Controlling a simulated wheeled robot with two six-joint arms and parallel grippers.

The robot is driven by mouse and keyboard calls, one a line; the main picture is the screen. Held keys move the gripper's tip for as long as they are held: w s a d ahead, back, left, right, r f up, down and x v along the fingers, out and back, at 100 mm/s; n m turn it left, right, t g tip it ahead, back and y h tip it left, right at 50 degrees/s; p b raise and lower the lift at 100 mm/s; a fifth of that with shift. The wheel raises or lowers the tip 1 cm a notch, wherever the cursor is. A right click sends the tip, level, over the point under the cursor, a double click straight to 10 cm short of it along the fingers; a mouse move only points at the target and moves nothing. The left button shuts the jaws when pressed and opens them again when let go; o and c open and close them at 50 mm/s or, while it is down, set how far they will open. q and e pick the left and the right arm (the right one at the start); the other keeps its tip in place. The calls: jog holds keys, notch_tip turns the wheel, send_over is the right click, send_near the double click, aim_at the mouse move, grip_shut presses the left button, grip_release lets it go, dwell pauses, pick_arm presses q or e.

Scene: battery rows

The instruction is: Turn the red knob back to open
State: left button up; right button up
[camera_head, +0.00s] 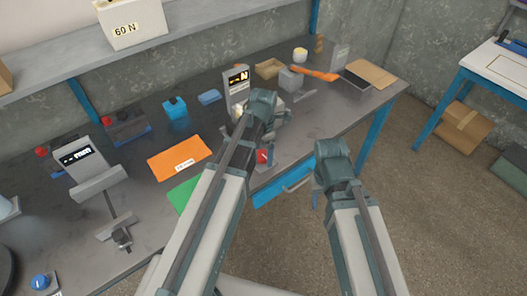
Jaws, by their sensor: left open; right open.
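A small red knob (262,157) sits near the front edge of the workbench, just right of my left forearm. It is small, and its turn position cannot be read. My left gripper (264,108) is above the bench, beyond the knob in the picture, in front of a grey device with a display (237,80). Its fingers are mostly hidden by the wrist; it is open, and I see nothing held. My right gripper (333,160) is open in front of the bench edge, right of the knob and apart from it, with its fingers hard to make out.
An orange sheet (180,157) and a green sheet (184,194) lie left of my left arm. A second display device (78,158) stands at the left, with a blue knob (40,281) nearer.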

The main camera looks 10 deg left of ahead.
aim_at(265, 155)
pick_arm(q)
jog(key=shift+r, duration=0.1)
notch_tip(265, 155, up, 14)
jog(key=p, duration=1.3)
jog(key=shift+f+p, duration=0.2)
jog(key=shift+p, duration=0.2)
jog(key=s+d+m, duration=0.5)
jog(key=s+m, duration=0.2)
jog(key=m, duration=0.8)
jog(key=s+d+m+y, duration=0.1)
jog(key=s+d+m, duration=0.3)
jog(key=m, duration=1.1)
jog(key=s, duration=0.3)
jog(key=shift+s+d, duration=0.15)
jog(key=shift+d, duration=0.2)
